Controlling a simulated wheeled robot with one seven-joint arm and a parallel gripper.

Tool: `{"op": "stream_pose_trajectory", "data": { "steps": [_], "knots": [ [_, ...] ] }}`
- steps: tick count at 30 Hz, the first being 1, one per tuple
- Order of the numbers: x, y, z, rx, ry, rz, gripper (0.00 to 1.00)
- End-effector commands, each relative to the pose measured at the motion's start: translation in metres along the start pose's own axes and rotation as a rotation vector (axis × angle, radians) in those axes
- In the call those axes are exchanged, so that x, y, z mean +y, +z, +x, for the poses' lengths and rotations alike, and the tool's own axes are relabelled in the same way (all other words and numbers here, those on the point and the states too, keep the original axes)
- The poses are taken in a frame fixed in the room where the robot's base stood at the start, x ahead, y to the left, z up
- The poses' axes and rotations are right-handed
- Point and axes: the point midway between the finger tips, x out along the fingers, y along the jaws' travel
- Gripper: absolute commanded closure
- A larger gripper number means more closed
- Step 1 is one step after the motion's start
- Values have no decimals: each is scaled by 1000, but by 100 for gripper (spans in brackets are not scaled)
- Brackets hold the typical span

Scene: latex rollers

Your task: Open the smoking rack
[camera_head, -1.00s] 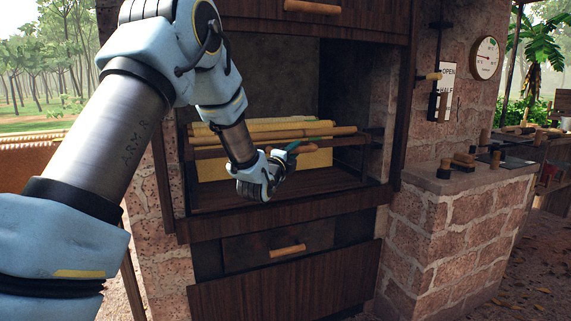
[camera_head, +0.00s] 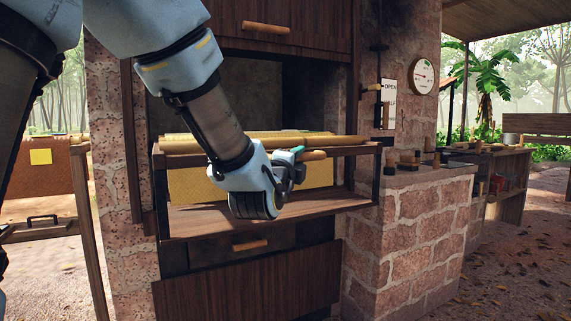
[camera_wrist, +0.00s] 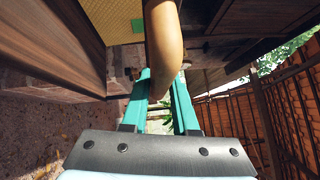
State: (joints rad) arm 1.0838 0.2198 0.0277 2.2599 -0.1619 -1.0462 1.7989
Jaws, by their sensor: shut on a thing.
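The smoking rack (camera_head: 335,203) is a dark wooden frame that juts out of the brick smokehouse front. Pale yellow sheets (camera_head: 197,186) hang in it from wooden rods (camera_head: 280,138). My gripper (camera_head: 299,152) is at the rack's front, shut on its light wooden handle (camera_head: 314,155). In the wrist view, the teal fingers (camera_wrist: 160,88) of my gripper close around the handle (camera_wrist: 164,40), and a yellow sheet (camera_wrist: 105,20) shows beyond. My wrist hides part of the rack's front.
A wooden door with a handle (camera_head: 266,27) is above the rack; a lower drawer front has a handle (camera_head: 250,245). A brick counter (camera_head: 410,215) with small wooden items stands close at right. An OPEN sign (camera_head: 389,103) and a round gauge (camera_head: 424,76) hang on the wall.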

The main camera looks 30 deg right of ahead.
Motion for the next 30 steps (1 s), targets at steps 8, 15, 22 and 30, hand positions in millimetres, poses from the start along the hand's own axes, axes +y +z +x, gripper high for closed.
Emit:
{"op": "stream_pose_trajectory", "data": {
  "steps": [8, 15, 22, 30],
  "knots": [
    [-3, -19, -19, 1, 5, 0, 100],
    [-4, -21, -21, 0, 5, 1, 100],
    [-4, -20, -20, 0, 4, 1, 66],
    [-5, -20, -20, 0, 2, 0, 43]
  ]
}}
